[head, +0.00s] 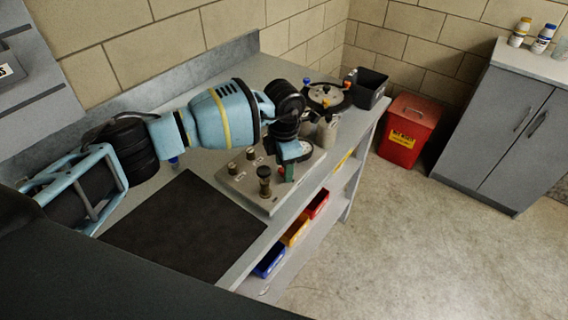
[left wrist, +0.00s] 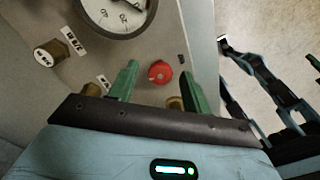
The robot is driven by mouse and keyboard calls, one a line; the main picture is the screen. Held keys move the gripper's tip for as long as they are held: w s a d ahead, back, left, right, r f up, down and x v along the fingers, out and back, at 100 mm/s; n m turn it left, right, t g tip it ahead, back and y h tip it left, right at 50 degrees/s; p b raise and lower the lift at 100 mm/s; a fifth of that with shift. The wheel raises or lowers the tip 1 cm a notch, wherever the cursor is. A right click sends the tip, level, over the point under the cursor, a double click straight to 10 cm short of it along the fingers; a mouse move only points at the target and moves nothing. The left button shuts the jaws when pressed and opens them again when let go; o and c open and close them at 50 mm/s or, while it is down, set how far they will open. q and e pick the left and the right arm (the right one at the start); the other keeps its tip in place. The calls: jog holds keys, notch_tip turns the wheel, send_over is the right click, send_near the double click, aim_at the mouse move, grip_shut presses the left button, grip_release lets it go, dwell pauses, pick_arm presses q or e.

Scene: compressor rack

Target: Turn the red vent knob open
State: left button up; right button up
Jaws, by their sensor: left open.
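The red vent knob (left wrist: 160,72) shows in the left wrist view, on the grey panel (left wrist: 200,35). It lies between the two green fingers of my left gripper (left wrist: 161,82) in that picture, with clear gaps on both sides. The fingers are open and hold nothing. In the head view my left gripper (head: 287,173) points down over the far right part of the panel (head: 238,188); the knob is mostly hidden there. I cannot tell the exact height of the fingertips over the knob. My right gripper is not clearly visible in either view.
A round gauge (left wrist: 115,10) and a labelled brass knob (left wrist: 47,54) are on the panel. A tall dark knob (head: 264,178) stands at its front. A black mat (head: 185,230) lies left of the panel. A wheel-topped device (head: 326,97) and black bin (head: 368,88) stand behind.

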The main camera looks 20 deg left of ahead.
pick_arm(q)
jog(key=shift+r, duration=3.95)
